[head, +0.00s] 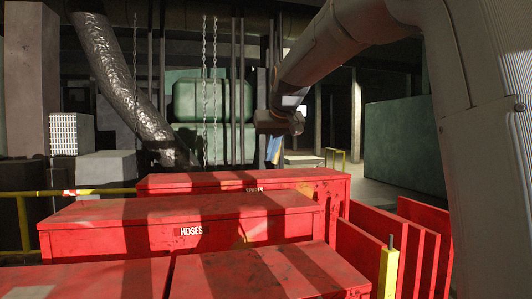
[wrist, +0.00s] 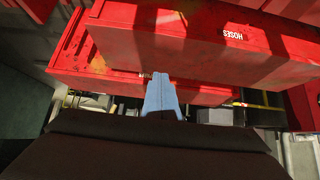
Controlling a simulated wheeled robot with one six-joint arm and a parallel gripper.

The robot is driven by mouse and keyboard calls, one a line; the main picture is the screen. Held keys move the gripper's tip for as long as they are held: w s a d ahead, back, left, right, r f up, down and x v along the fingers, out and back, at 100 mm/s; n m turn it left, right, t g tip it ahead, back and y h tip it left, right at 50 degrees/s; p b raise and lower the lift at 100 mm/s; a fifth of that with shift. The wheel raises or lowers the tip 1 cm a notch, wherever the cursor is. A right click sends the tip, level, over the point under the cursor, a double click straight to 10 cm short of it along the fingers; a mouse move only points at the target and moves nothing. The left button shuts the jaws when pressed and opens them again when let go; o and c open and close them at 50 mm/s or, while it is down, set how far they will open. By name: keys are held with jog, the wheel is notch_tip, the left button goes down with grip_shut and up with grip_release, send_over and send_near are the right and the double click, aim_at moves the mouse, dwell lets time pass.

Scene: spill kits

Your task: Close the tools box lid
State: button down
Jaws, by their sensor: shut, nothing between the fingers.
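I cannot read a tools label in either view, so I cannot tell which red box is the tools box. The box marked HOSES (head: 120,243) stands in the middle of the head view with its lid down; it also shows upside down in the wrist view (wrist: 185,50). Behind it is another lidded red box (head: 300,177) with a small, hard-to-read label. Two red lids (head: 265,272) lie flat at the front, cut off by the frame. My gripper (head: 273,150) hangs above and beyond the rear box, its blue fingers (wrist: 163,95) together and empty.
Upright red panels (head: 408,245) stand at the right, beside a yellow post (head: 388,272). Chains (head: 204,80) and a thick dark hose (head: 125,85) hang behind the boxes. A yellow rail (head: 100,191) runs at the left. Open floor shows at the back right.

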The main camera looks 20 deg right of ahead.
jog(key=s+f+b, duration=0.1)
jog(key=s+b, duration=0.1)
jog(key=s, duration=0.7)
jog(key=shift+s+f, duration=0.2)
jog(key=shift+f, duration=0.2)
